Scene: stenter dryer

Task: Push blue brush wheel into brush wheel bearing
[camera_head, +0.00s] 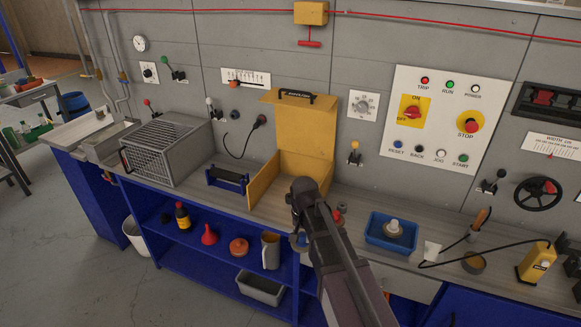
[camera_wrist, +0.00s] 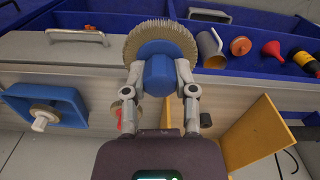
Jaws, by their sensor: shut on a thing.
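In the wrist view, my gripper (camera_wrist: 159,84) is shut on the blue hub of the blue brush wheel (camera_wrist: 160,48). A ring of tan bristles surrounds the hub. The wheel shows over the bench's front edge and the blue shelf. In the head view my gripper (camera_head: 302,228) hangs at the bench's front edge, to the right of the yellow box, and my arm hides most of it and the wheel. I cannot pick out the brush wheel bearing for certain in either view.
A blue tray (camera_head: 369,238) holding a pale round part stands to the right. An open yellow box (camera_head: 262,184) and a blue stand with a dark bar (camera_head: 228,178) stand to the left. A metal mug (camera_head: 270,250) is on the shelf.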

